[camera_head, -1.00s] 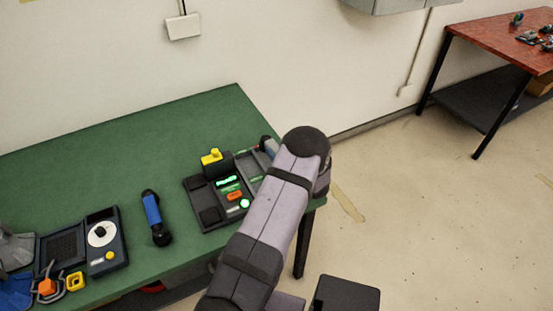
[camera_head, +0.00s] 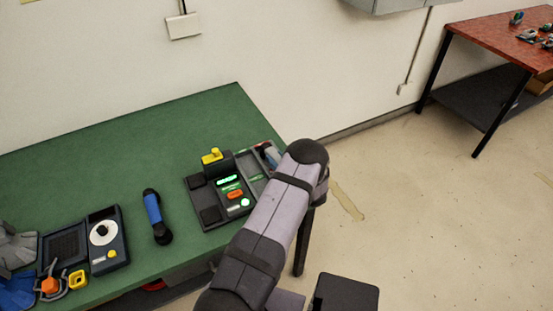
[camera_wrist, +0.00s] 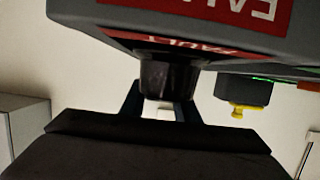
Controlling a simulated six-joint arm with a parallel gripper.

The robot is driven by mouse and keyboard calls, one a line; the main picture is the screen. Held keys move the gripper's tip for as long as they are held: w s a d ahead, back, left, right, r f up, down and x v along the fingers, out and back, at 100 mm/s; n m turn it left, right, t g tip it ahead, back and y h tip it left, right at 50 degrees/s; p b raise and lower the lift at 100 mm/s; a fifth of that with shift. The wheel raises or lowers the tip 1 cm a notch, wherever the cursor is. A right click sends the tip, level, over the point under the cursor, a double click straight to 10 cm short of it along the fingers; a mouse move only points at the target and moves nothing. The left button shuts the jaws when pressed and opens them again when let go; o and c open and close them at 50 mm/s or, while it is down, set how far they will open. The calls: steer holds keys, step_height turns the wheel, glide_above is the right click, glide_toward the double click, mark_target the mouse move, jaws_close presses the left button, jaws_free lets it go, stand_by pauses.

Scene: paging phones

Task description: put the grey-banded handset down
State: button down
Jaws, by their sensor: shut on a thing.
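The grey-banded handset (camera_head: 271,153) shows in the head view at the right end of the green table. It is over the right part of the dark phone console (camera_head: 208,212), and my arm hides much of it. In the wrist view my gripper (camera_wrist: 160,102) has its two fingers either side of a dark rounded piece, which looks like part of the handset, and is shut on it. A large grey body with red FAULT labels (camera_wrist: 215,12) fills the top there. Whether the handset touches the console cannot be told.
A blue-banded handset (camera_head: 156,216) lies left of the console. A yellow knob (camera_head: 211,156) tops a black block on the console. A dial phone (camera_head: 103,233) and loose parts sit farther left. The back of the green table (camera_head: 150,140) is clear.

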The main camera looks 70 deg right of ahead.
steer(key=shift+f, duration=0.15)
steer(key=c, duration=1.4)
jaws_free()
steer(key=shift+o, duration=0.2)
steer(key=shift+r, duration=0.25)
steer(key=b+v, duration=0.2)
steer(key=v, duration=0.8)
steer(key=shift+s, duration=0.15)
steer(key=shift+b+v, duration=0.35)
steer(key=shift+v, duration=0.55)
steer(key=shift+w+r, duration=0.1)
steer(key=shift+w, duration=0.1)
